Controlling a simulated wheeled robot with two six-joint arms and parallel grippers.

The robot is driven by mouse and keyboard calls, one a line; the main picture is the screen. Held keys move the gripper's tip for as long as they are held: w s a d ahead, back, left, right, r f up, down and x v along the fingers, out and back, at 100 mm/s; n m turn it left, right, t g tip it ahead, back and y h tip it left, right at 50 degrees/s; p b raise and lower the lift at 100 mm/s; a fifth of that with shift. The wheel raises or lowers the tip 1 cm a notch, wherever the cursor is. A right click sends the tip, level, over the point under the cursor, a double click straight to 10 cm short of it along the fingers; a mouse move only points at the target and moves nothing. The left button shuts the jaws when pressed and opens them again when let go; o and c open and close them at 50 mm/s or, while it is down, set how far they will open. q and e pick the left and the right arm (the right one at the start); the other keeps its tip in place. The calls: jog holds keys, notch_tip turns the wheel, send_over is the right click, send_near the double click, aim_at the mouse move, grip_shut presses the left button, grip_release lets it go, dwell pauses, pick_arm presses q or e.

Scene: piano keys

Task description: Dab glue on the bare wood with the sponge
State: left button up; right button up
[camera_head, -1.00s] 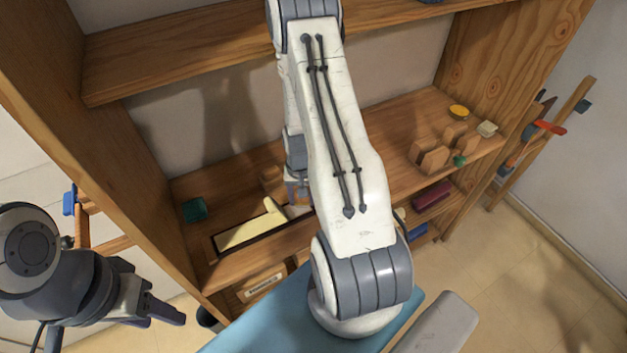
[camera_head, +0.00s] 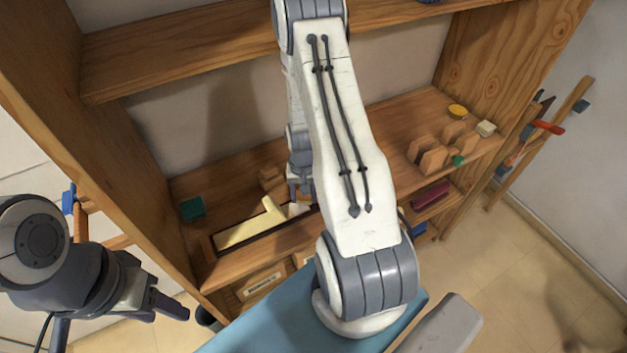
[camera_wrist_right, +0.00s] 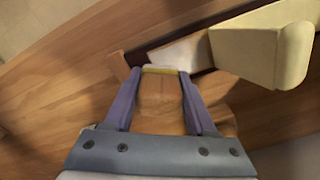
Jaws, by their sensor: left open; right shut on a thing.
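A cream piano key (camera_head: 245,228) lies in a dark-edged recess on the lower shelf; its thick cream end (camera_wrist_right: 262,55) shows in the right wrist view. A paler strip beside that end, likely the bare wood (camera_wrist_right: 183,50), also shows in the head view (camera_head: 298,210). My right gripper (camera_wrist_right: 160,76) is shut on a small pale piece with a yellow edge, likely the sponge (camera_wrist_right: 160,70). Its tips are just beside the pale strip; I cannot tell whether they touch. In the head view my arm partly hides this gripper. My left gripper (camera_head: 168,305) is open and empty, left of the shelf.
A green block (camera_head: 193,208) lies left of the key. Several wooden blocks (camera_head: 433,158), a yellow round thing (camera_head: 458,111) and a pale block (camera_head: 485,128) sit on the shelf's right. The upper shelf (camera_head: 190,50) overhangs. Clamps (camera_head: 545,126) stand at far right.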

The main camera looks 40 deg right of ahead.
notch_tip(320, 180, up, 4)
jog(key=shift+s+f+p, duration=0.1)
jog(key=shift+f+p, duration=0.05)
jog(key=shift+p, duration=1)
jog(key=shift+d+r+p, duration=0.15)
jog(key=shift+r+p, duration=0.4)
jog(key=shift+r, duration=0.1)
jog(key=shift+r+p, duration=1.2)
jog(key=shift+r, duration=0.4)
